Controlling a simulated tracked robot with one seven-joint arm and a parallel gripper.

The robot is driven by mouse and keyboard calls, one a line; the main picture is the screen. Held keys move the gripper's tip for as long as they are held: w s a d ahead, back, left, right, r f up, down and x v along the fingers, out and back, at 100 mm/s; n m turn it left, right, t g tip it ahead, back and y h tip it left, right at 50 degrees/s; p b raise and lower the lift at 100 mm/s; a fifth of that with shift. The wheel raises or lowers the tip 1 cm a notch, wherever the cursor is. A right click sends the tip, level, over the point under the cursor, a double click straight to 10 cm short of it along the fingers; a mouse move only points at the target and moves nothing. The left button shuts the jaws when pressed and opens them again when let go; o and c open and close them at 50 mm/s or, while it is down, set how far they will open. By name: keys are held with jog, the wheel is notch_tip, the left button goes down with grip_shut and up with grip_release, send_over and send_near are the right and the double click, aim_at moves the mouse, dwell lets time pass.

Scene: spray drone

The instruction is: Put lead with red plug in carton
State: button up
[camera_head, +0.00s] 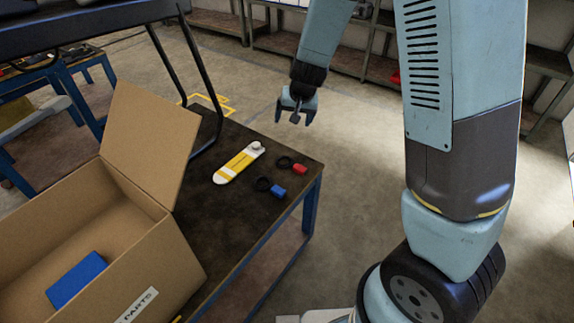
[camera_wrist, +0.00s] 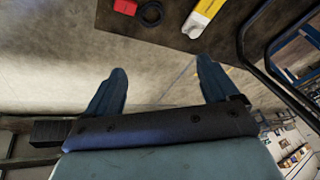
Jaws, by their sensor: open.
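The lead with the red plug (camera_head: 299,169) lies near the far right corner of the dark bench top, its black coil beside the plug. In the wrist view its red plug (camera_wrist: 125,6) is at the top edge, partly cut off, with the black coil (camera_wrist: 150,13) to its right. The open carton (camera_head: 150,270), labelled PARTS, stands at the left with a flap raised and a blue block (camera_head: 77,280) inside. My gripper (camera_head: 295,117) is open and empty, beyond the bench's far edge and apart from the lead. Its fingers (camera_wrist: 160,88) also show in the wrist view.
A lead with a blue plug (camera_head: 278,191) lies close in front of the red one. A yellow and white piece (camera_head: 238,163) lies to their left. A black tubular frame (camera_head: 190,75) stands behind the carton. Shelves (camera_head: 275,35) line the back; floor between is clear.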

jog(key=h, duration=0.2)
send_near(284, 160)
jog(key=shift+x, duration=4.1)
jog(key=shift+t, duration=0.3)
jog(key=c, duration=0.8)
